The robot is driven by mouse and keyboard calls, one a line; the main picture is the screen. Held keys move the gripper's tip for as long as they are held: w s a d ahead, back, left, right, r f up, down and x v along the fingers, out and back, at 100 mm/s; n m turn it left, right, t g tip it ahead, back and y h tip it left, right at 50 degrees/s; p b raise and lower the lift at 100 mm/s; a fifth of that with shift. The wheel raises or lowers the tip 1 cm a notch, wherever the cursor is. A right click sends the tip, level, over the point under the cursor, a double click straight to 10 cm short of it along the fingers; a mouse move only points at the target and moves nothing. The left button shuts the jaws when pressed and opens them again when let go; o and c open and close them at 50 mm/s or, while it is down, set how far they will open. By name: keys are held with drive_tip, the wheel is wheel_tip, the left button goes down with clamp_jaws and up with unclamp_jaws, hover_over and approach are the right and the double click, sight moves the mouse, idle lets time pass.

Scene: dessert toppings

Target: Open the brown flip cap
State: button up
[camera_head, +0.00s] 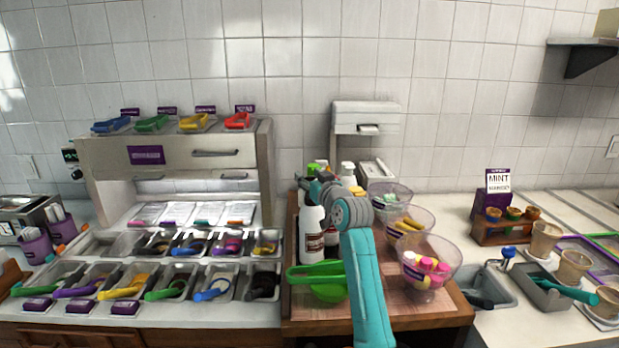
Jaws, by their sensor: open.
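A white bottle (312,236) with a dark brown label stands upright at the back left of the wooden board. I cannot make out a brown flip cap; the bottle's top is hidden behind my gripper or blends in with it. My gripper (308,187) is at the end of my teal arm, over the tops of the bottles and pointing away to the left. It looks small and dark, with its fingers hard to separate, open and apparently holding nothing. Whether it touches the bottle cannot be told.
Other bottles stand crowded behind, one with a green cap (317,168) and one with a white pump (347,169). A clear bowl of candies (429,270) stands right of my arm. A topping rack (175,160) is at left.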

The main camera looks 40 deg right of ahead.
clamp_jaws()
drive_tip(key=shift+f, duration=0.1)
drive_tip(key=shift+w, duration=0.1)
drive_tip(key=g, duration=0.1)
drive_tip(key=w+g, duration=0.1)
drive_tip(key=g, duration=0.1)
drive_tip(key=shift+w+d+g+y, duration=0.2)
drive_tip(key=shift+w+g+y, duration=0.1)
drive_tip(key=shift+y, duration=0.1)
drive_tip(key=shift+w+d+f+g+y, duration=0.1)
drive_tip(key=shift+w+f+g+y, duration=0.25)
drive_tip(key=shift+g, duration=0.75)
drive_tip(key=shift+w+d+f+g+y, duration=0.15)
drive_tip(key=shift+w+g, duration=0.3)
drive_tip(key=shift+g, duration=0.65)
drive_tip(key=shift+w+f+g+y, duration=0.2)
drive_tip(key=shift+w+f+g, duration=0.2)
drive_tip(key=shift+g, duration=0.7)
